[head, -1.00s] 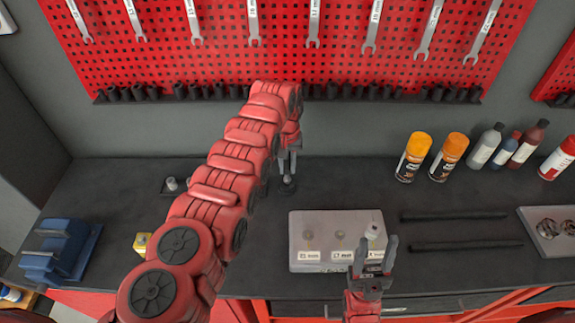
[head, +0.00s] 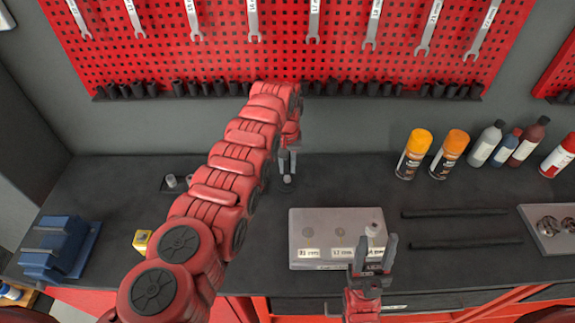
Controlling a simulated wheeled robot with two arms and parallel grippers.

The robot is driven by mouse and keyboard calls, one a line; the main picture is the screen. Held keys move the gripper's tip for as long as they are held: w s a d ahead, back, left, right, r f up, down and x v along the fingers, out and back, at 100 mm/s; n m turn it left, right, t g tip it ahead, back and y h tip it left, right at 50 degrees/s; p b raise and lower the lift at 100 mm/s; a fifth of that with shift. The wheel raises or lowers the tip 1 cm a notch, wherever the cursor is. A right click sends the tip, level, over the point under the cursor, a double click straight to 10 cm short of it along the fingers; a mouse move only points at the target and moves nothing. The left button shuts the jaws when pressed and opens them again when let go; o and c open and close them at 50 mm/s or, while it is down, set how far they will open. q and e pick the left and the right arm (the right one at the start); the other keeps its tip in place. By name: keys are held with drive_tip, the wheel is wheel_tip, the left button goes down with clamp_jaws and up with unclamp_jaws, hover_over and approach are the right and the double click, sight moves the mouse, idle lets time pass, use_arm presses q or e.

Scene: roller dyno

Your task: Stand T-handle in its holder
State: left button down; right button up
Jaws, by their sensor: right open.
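I cannot make out a T-handle for certain. A small grey upright piece on a dark round base (head: 287,184) stands on the bench directly below my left gripper (head: 288,168). That gripper points down, and whether its fingers hold anything is unclear. A grey block (head: 322,225) with labelled positions lies at the front middle of the bench, with a small pale cylinder (head: 373,228) at its right end. My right gripper (head: 375,250) is open and empty, pointing up in front of the block's right end and overlapping it in view.
Two dark bars (head: 455,213) lie right of the block, and a grey tray (head: 541,237) with round metal parts is further right. Spray cans (head: 414,155) and bottles stand behind. A blue vise-like item (head: 58,248) and a yellow block (head: 142,241) are at left.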

use_arm(q)
drive_tip(key=shift+f+b, duration=0.4)
drive_tip(key=shift+f, duration=0.05)
unclamp_jaws()
idle(0.3)
drive_tip(key=shift+r, duration=0.25)
drive_tip(key=shift+r+p, duration=1.6)
drive_tip(key=shift+r, duration=0.6)
drive_tip(key=shift+a+r, duration=0.1)
drive_tip(key=shift+r, duration=1.05)
